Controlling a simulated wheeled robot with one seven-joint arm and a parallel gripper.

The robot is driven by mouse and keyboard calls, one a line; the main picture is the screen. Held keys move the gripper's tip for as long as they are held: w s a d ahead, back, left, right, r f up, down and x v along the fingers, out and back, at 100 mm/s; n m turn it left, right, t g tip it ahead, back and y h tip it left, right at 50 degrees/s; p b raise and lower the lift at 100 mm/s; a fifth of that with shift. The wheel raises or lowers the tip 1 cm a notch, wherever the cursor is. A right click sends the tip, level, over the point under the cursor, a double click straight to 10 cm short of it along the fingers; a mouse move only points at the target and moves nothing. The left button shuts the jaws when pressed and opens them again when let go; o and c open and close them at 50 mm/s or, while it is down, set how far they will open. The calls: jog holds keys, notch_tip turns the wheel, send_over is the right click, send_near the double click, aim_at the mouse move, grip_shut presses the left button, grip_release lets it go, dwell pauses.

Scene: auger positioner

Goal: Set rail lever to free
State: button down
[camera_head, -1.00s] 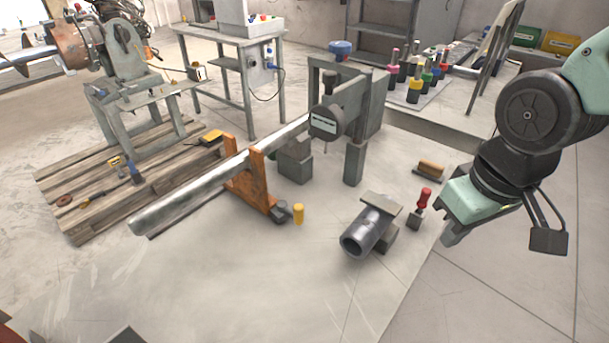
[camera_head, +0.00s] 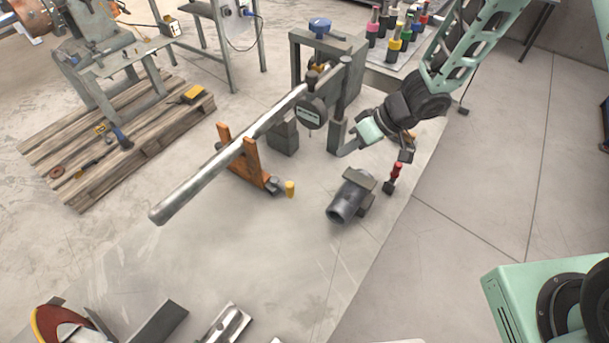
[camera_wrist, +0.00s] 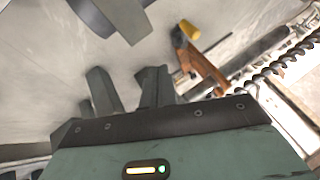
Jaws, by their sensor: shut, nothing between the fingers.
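A long steel rail or tube (camera_head: 215,170) slants across the bench and rests in an orange forked support (camera_head: 248,163). A short yellow cylinder (camera_head: 290,188), which may be the rail lever's grip, sits by a dark round part (camera_head: 273,184) at the support's foot. Its setting cannot be read. The yellow piece (camera_wrist: 189,29) and orange support (camera_wrist: 207,66) also show in the wrist view, beyond my fingers. My gripper (camera_head: 345,150) is shut and empty beside the grey post, right of the support and apart from the yellow piece. Its fingers (camera_wrist: 128,90) show in the wrist view.
A dark hollow cylinder (camera_head: 348,198) and a red-handled tool (camera_head: 395,174) lie near my gripper. A grey stand with a round gauge-like head (camera_head: 311,113) rises behind. A spiral auger (camera_wrist: 265,75) shows at the wrist view's right.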

jog(key=x, duration=0.7)
jog(key=s+x, duration=0.1)
jog(key=x, duration=0.2)
jog(key=shift+a+f, duration=0.2)
jog(key=shift+a, duration=0.2)
jog(key=shift+s+a+r, duration=0.1)
jog(key=shift+s+a, duration=0.25)
jog(key=shift+a, duration=0.15)
jog(key=shift+s+a+r, duration=0.1)
jog(key=shift+s+a, duration=0.25)
jog(key=shift+a, duration=0.2)
jog(key=shift+s+a+p, duration=0.35)
jog(key=shift+a, duration=0.25)
jog(key=shift+f, duration=0.1)
jog(key=shift+a, duration=0.15)
